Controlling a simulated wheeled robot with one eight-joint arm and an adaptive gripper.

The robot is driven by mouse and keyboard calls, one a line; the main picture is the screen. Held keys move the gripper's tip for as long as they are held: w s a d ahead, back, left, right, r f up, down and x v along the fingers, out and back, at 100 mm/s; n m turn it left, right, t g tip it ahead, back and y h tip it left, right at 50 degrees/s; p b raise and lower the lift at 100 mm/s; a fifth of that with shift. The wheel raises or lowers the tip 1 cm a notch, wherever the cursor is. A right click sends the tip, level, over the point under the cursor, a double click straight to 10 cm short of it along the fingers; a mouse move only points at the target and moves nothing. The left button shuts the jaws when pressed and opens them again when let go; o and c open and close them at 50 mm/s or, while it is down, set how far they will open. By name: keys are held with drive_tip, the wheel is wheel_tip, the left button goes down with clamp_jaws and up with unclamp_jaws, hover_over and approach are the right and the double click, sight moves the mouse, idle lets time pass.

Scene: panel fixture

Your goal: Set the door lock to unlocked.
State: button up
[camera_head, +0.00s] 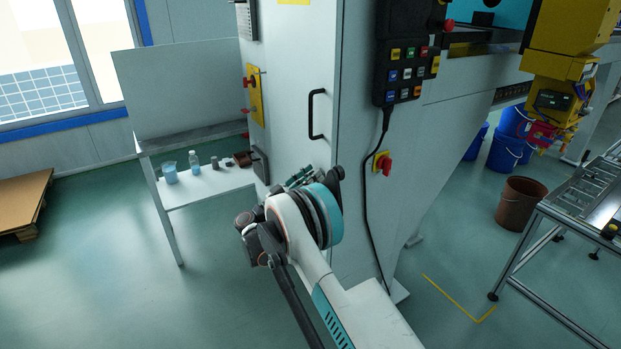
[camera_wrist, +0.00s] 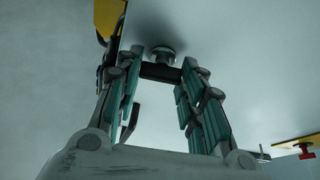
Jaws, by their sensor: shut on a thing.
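The door lock shows in the wrist view as a black bar-shaped knob (camera_wrist: 160,72) in front of a round metallic base (camera_wrist: 162,53) on the grey panel. The bar lies crosswise in the picture, between my fingertips. My gripper (camera_wrist: 158,78) is shut on this knob, with one teal-padded finger at each end of it. In the head view my gripper (camera_head: 304,178) is at the white cabinet door (camera_head: 290,100), below the black door handle (camera_head: 316,114). My arm largely hides the lock there, and I cannot read its setting.
A yellow plate with a red rotary switch (camera_head: 383,163) is right of my gripper, with a hanging black cable (camera_head: 366,200) beside it. A keypad pendant (camera_head: 405,60) hangs above. A low table (camera_head: 205,186) with small containers stands left.

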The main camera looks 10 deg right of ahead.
drive_tip(key=shift+s+r+n+t+y+p, duration=0.2)
drive_tip(key=shift+n+t+y, duration=0.7)
drive_tip(key=shift+n, duration=2.35)
drive_tip(key=shift+w+f+n+t+y+p, duration=0.15)
drive_tip(key=shift+n+t+y+p, duration=0.25)
drive_tip(key=shift+n+y, duration=2)
drive_tip(key=shift+s+r+n+t+y+p, duration=0.15)
drive_tip(key=shift+n+t+p, duration=0.3)
drive_tip(key=shift+n, duration=3.7)
drive_tip(key=shift+w, duration=0.1)
drive_tip(key=o, duration=1.1)
drive_tip(key=shift+f, duration=0.1)
drive_tip(key=v, duration=1.2)
drive_tip(key=shift+r, duration=0.2)
